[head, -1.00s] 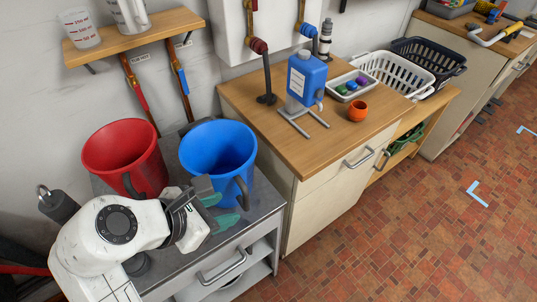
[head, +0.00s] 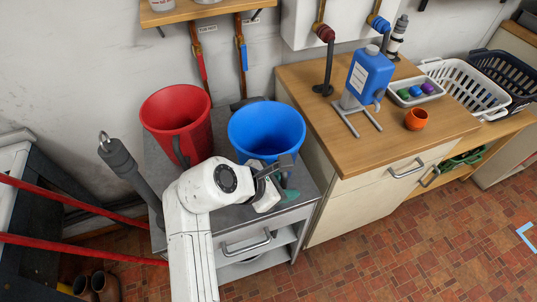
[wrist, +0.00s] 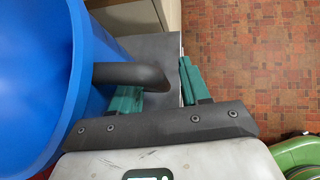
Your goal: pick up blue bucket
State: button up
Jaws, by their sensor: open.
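The blue bucket (head: 266,128) stands upright on a grey metal cart, right of a red bucket. In the wrist view the blue bucket (wrist: 40,70) fills the left side, and its dark handle (wrist: 128,73) sticks out to the right. My gripper (head: 284,178) is at the near side of the blue bucket and hides most of the handle in the head view. In the wrist view my gripper (wrist: 158,90) is open, with one teal finger on either side of the handle's outer part. I cannot tell whether either finger touches it.
The red bucket (head: 177,122) stands close by on the cart top (head: 222,128). A wooden shelf (head: 205,10) hangs above. Tiled floor (head: 400,250) is open at the lower right.

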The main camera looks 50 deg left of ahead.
jog(key=shift+w+f, duration=0.1)
grip_shut()
dwell(0.4)
